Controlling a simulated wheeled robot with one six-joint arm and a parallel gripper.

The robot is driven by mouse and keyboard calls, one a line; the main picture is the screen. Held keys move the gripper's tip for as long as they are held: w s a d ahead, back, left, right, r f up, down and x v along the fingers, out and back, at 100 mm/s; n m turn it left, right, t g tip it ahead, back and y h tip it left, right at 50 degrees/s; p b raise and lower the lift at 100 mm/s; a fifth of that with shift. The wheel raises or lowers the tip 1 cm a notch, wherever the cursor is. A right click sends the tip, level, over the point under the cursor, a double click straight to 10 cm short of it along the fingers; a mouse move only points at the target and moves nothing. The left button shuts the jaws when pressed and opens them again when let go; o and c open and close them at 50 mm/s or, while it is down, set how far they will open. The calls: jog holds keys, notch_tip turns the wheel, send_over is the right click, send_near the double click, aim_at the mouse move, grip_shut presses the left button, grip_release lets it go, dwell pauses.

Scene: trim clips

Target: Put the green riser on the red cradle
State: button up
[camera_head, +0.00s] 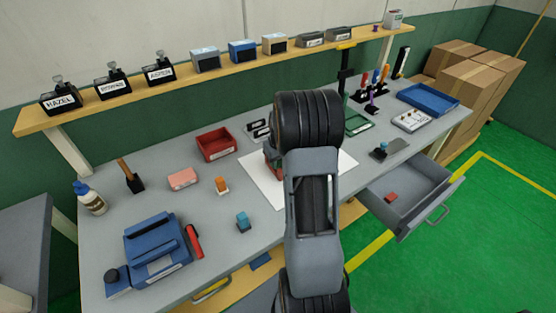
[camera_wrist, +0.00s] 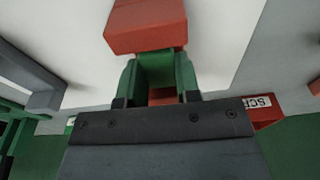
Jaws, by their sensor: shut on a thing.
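The red cradle (camera_wrist: 146,27) is at the top middle of the wrist view, on a white sheet. The green riser (camera_wrist: 156,68) is right beside it in the picture, between the jaws of my gripper (camera_wrist: 155,98). My gripper is shut on the riser. A bit of red shows below the riser, between the jaws. I cannot tell whether the riser rests on the cradle or is just above it. In the head view my arm hides the riser and most of the cradle (camera_head: 271,160).
The white sheet (camera_head: 258,177) lies mid-bench. A red bin (camera_head: 216,144) stands behind it to the left. Orange (camera_head: 222,185) and teal (camera_head: 242,221) blocks and a blue machine (camera_head: 155,247) are at left. An open drawer (camera_head: 408,192) juts out at right.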

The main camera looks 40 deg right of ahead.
jog(key=shift+f, duration=0.15)
jog(key=o, duration=0.9)
notch_tip(320, 180, up, 11)
jog(key=s, duration=0.1)
jog(key=s+a+r, duration=0.2)
jog(key=a+r, duration=0.2)
jog(key=a, duration=0.2)
jog(key=s+a+n+t, duration=0.1)
jog(key=s+a+t, duration=0.1)
jog(key=s+a, duration=1.1)
jog(key=a, duration=0.3)
jog(key=shift+s+a+f+t+b, duration=0.2)
jog(key=shift+a+f+t+b, duration=0.1)
jog(key=shift+f+b, duration=0.05)
